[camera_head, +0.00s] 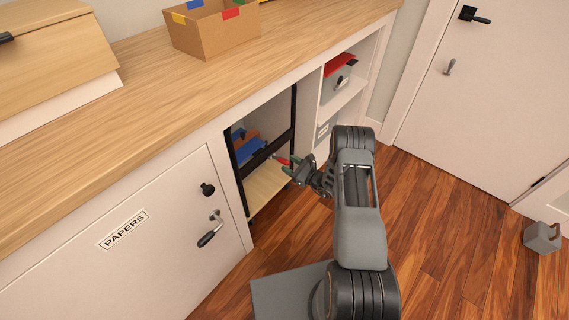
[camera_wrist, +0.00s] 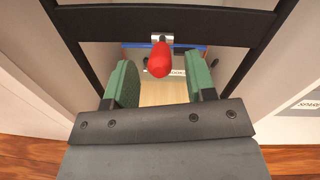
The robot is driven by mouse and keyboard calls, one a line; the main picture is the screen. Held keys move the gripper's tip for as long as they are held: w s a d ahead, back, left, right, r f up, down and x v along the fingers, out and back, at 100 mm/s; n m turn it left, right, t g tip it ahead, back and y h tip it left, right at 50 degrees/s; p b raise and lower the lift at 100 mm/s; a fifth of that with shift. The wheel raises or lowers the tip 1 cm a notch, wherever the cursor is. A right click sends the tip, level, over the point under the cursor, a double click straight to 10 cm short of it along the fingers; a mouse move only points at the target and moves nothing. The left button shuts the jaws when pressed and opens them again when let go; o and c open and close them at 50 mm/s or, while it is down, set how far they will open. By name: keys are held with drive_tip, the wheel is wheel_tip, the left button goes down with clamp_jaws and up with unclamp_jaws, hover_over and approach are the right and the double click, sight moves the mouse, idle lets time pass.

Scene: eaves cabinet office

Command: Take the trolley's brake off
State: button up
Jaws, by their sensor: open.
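The trolley (camera_head: 268,188) stands in an open bay under the counter, with a black frame and a light wooden shelf. A red brake handle (camera_wrist: 160,60) sits on a small metal mount at the black crossbar (camera_wrist: 200,27). In the head view the red handle (camera_head: 282,160) shows just left of my gripper (camera_head: 298,169). In the wrist view my gripper (camera_wrist: 160,88) is open, its green-padded fingers on either side of and a little short of the handle. I cannot tell whether they touch it. Nothing is held.
A cabinet door marked PAPERS (camera_head: 122,229) with black handles is left of the bay. Open shelves (camera_head: 340,100) are to its right. A cardboard box (camera_head: 212,27) stands on the counter. A grey weight (camera_head: 542,238) sits on the floor at right. Floor between is clear.

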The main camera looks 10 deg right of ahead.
sight(280, 160)
drive_tip(key=shift+x, duration=1.5)
clamp_jaws()
